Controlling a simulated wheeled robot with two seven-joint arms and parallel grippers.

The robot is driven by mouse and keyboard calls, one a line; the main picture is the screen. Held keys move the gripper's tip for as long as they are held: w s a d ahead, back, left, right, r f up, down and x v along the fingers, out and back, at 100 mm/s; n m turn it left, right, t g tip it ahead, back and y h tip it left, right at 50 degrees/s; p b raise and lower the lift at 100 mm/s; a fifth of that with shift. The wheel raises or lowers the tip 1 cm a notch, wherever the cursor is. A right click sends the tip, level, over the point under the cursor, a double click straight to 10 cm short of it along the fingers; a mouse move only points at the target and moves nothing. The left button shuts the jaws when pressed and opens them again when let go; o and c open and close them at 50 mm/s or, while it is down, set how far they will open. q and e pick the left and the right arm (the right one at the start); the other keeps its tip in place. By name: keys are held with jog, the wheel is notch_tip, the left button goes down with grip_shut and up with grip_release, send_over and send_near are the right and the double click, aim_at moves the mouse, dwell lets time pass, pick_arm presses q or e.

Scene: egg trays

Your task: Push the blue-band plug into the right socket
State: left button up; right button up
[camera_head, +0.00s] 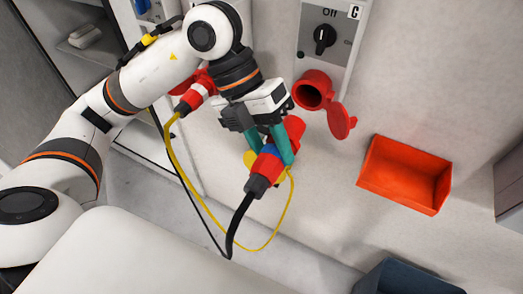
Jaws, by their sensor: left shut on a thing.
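The blue-band plug (259,173) has a red body, a blue band and a black rear end with a black cable. My left gripper (272,153) is shut on it, with teal fingers on either side near the blue band. The plug is tilted, its red front end pointing up and right. The right socket (312,92) is a round red socket on the wall panel, with its red lid (340,121) hanging open to the lower right. The plug's front is below and left of the socket, apart from it. My right gripper is not in view.
A switch (325,38) marked Off sits above the right socket. A white-banded red plug (191,98) with a yellow cable (188,182) is at another red socket on the left, partly behind my arm. An orange bin (402,174) is at right; a dark bin (408,277) is below.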

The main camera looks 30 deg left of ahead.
aim_at(286, 120)
pick_arm(q)
jog(key=w, duration=0.4)
jog(key=shift+w+a, duration=0.1)
jog(key=shift+a, duration=0.1)
jog(key=shift+w+d, duration=0.15)
jog(key=shift+w, duration=0.75)
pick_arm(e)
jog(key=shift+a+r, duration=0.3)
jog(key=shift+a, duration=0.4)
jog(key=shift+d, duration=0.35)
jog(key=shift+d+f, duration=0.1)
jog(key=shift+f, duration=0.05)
pick_arm(q)
jog(key=shift+w, duration=0.2)
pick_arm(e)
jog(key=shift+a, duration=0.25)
pick_arm(q)
jog(key=shift+w, duration=1.2)
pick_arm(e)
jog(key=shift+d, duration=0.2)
pick_arm(q)
jog(key=shift+w, duration=0.8)
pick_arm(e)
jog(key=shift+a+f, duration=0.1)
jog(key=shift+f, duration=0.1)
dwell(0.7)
